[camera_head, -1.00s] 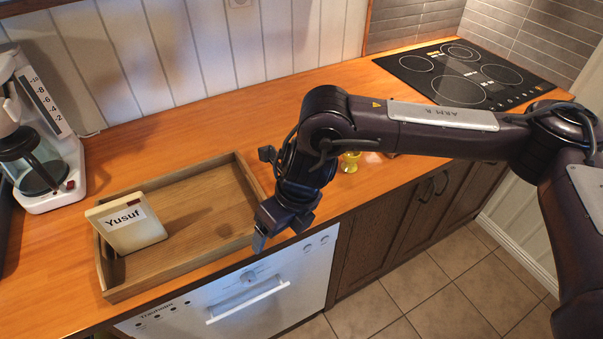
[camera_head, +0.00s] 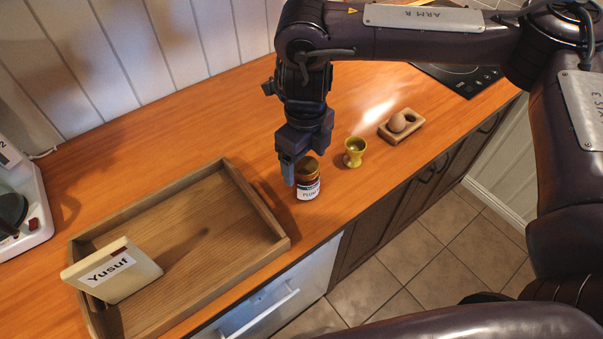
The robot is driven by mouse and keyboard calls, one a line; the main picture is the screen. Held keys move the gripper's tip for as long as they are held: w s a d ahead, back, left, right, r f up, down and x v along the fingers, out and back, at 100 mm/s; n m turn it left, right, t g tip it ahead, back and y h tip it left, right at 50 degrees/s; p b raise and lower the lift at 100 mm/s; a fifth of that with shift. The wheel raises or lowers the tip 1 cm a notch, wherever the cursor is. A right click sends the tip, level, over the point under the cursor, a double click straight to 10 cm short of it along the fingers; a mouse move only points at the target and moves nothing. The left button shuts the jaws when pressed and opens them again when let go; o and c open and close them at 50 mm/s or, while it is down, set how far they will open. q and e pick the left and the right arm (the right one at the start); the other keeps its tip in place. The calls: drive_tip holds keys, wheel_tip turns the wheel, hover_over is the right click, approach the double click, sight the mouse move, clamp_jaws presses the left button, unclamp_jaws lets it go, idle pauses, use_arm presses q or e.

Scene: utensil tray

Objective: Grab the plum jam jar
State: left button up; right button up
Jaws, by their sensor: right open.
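The plum jam jar (camera_head: 308,188) stands upright on the wooden counter, just right of the tray. It has a brownish-gold lid and a white label that partly reads PLUM. My right gripper (camera_head: 300,166) points down directly over the jar, with its fingers apart at lid height. One finger is at the jar's left side; the other is hard to make out behind the lid. I cannot tell whether they touch the jar. My left gripper is not in view.
A wooden tray (camera_head: 233,175) holds a cream board labelled Yusuf (camera_head: 112,270). A yellow-green egg cup (camera_head: 355,152) stands right of the jar. A wooden holder with an egg (camera_head: 400,125) lies farther right. A coffee maker (camera_head: 20,205) is at far left; the hob (camera_head: 465,78) is at upper right.

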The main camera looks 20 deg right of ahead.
drive_tip(key=shift+s+f, duration=0.1)
drive_tip(key=shift+f, duration=0.35)
drive_tip(key=shift+s+f+p, duration=0.1)
drive_tip(key=shift+f+p, duration=0.3)
wheel_tip(320, 180, down, 4)
drive_tip(key=shift+r+p, duration=0.2)
drive_tip(key=shift+p, duration=0.4)
drive_tip(key=shift+f, duration=0.3)
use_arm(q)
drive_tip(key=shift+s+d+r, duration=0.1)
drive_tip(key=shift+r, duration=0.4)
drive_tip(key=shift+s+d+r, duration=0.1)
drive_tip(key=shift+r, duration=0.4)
use_arm(e)
drive_tip(key=c, duration=1.3)
drive_tip(key=shift+r, duration=0.1)
